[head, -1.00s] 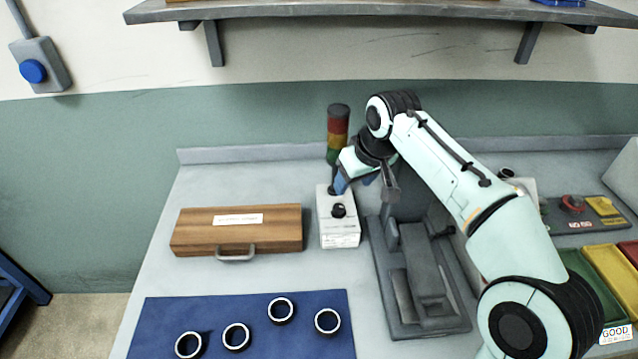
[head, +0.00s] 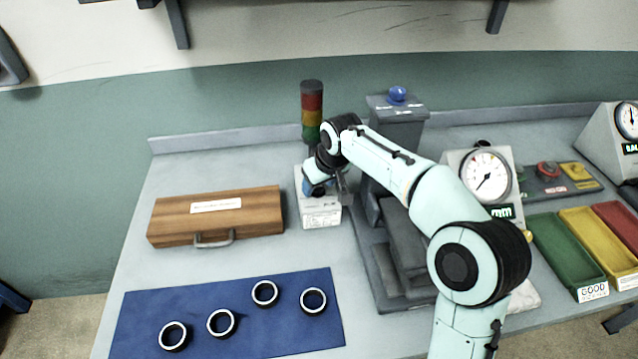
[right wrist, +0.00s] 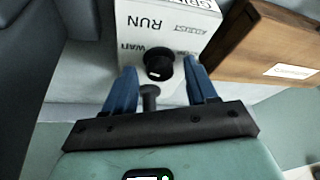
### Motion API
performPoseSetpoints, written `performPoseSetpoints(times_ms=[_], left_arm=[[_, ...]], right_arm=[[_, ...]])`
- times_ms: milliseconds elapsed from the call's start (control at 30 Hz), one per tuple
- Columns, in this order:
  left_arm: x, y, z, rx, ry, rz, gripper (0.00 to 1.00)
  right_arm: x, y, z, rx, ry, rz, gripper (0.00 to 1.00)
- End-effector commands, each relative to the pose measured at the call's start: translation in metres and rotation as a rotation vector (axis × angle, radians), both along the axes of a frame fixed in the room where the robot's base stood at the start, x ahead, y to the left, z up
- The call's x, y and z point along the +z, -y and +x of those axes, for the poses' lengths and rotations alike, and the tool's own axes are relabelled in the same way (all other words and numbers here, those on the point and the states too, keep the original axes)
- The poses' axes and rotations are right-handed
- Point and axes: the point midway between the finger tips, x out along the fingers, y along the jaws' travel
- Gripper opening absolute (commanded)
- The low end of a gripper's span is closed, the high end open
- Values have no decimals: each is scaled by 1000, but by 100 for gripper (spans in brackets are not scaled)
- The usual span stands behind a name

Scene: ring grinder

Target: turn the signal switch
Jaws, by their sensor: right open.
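The signal switch is a black round knob (right wrist: 159,66) on a small white box (head: 321,212), whose face carries the words RUN, ADJUST and WAIT in the right wrist view. My right gripper (head: 316,189) is over the box in the head view and hides the knob there. In the right wrist view its blue fingers (right wrist: 160,76) are open, one on each side of the knob. I cannot tell whether they touch it. A signal tower (head: 312,112) with red, yellow and green bands stands behind the box. My left gripper is not in view.
A wooden case (head: 217,217) lies left of the box. A grey grinder (head: 398,118) stands close on the right, under my right arm. A blue mat (head: 240,330) with several rings lies in front. A dial gauge (head: 487,174) and coloured trays (head: 566,252) are farther right.

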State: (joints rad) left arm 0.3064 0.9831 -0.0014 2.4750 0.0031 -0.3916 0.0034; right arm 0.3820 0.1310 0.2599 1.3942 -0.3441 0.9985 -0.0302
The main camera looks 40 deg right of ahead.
Motion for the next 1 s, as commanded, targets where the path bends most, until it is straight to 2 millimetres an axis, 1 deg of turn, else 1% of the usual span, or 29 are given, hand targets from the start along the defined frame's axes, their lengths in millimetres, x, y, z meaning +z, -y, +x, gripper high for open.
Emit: performPoseSetpoints(times_ms=[233, 267, 300, 367, 400, 433, 767, 1000], left_arm=[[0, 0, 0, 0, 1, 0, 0], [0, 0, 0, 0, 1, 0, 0], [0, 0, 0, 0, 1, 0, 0], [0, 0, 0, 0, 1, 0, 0], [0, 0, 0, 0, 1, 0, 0], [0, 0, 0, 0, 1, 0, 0], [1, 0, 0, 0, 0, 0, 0], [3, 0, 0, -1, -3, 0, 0]], right_arm=[[-1, 0, 0, 0, 0, 0, 57], [-1, 0, 0, 0, 0, 0, 54], [-1, 0, 0, 0, 0, 0, 41], [-1, 0, 0, 0, 0, 0, 21], [-1, 0, 0, 0, 0, 0, 8], [-1, 0, 0, 0, 0, 0, 1], [0, -1, 0, -30, 0, 1, 1], [0, -3, 1, -156, 0, 1, 1]])
